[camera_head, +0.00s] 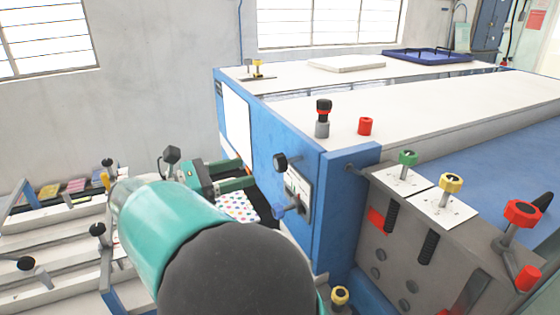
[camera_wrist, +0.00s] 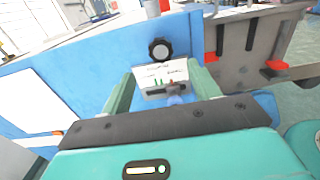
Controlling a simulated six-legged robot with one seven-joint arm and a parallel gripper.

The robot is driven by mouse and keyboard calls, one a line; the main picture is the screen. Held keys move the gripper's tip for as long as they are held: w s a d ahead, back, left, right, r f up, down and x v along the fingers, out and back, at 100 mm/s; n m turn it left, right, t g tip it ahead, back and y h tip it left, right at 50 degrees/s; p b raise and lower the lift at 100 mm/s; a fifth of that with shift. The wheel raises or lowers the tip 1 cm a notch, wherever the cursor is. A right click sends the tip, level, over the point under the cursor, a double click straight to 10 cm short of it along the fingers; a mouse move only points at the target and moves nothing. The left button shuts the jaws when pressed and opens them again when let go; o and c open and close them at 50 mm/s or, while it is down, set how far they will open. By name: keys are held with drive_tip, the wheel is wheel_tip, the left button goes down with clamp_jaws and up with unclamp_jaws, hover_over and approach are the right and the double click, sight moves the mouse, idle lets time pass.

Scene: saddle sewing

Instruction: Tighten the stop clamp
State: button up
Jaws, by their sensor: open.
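On the blue side panel, a black round knob (camera_head: 280,162) sits above a blue knob (camera_head: 280,211). Between them is a white scale plate (camera_head: 298,190) with a dark slot. No label names the stop clamp; these are the fittings nearest my gripper (camera_head: 242,174). In the wrist view, my gripper (camera_wrist: 162,72) is open, its green fingers spread on either side of the scale plate (camera_wrist: 150,75). The blue knob (camera_wrist: 174,98) shows between the fingers, partly hidden by the gripper body. The black knob (camera_wrist: 160,49) is just beyond the fingertips. I see no contact.
Green (camera_head: 408,158), yellow (camera_head: 451,183) and red (camera_head: 522,212) knobs stand on the grey bracket at right. A dotted cloth (camera_head: 238,206) lies below my gripper. Rails with black knobs are at left.

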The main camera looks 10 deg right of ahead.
sight(276, 164)
drive_tip(key=d, duration=0.3)
drive_tip(key=w+d, duration=0.1)
drive_tip(key=d, duration=0.3)
drive_tip(key=w+d, duration=0.1)
drive_tip(key=d, duration=0.2)
drive_tip(key=shift+d, duration=0.3)
drive_tip(key=c, duration=1)
